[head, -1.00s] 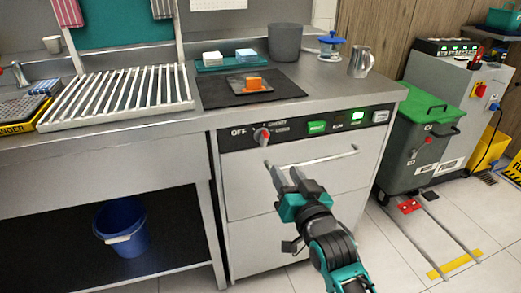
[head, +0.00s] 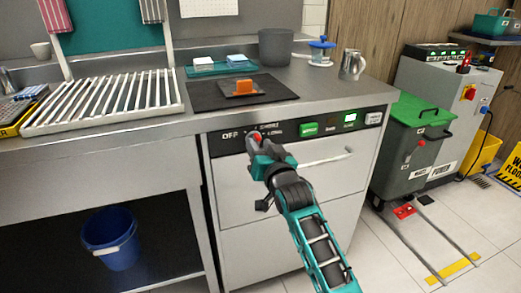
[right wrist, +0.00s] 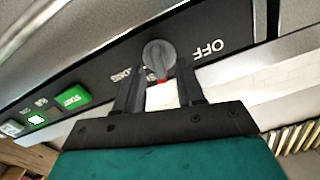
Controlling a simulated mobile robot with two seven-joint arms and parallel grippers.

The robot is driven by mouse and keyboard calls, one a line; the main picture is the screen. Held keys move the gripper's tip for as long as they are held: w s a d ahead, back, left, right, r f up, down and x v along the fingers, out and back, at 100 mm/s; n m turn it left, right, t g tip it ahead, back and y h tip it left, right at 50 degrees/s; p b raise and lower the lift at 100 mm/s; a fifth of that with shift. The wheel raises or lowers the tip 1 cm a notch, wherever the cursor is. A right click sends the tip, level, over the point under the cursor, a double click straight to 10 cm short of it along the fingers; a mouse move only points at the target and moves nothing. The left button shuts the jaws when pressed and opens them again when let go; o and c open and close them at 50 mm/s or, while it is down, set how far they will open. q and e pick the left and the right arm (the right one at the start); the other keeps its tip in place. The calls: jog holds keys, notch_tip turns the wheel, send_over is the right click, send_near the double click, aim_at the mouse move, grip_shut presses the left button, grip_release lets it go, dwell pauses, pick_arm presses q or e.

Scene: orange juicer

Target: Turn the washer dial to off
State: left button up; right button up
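The washer dial (right wrist: 158,54) is a grey round knob with a red mark on the machine's black control panel. In the right wrist view its red mark faces the gripper, on the side of the white settings lettering, away from the OFF label (right wrist: 208,48). In the head view the dial is mostly hidden by my right gripper (head: 254,143), with a bit of red showing. My right gripper is open, with its two fingers (right wrist: 159,82) apart just in front of the dial, one toward each side. I cannot tell whether they touch it. My left gripper is not in view.
The washer (head: 300,190) has a bar handle (head: 325,158) below the panel. A black mat (head: 210,92) with an orange item (head: 244,87) lies on the counter above.

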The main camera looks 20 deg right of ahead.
grip_shut()
dwell(0.4)
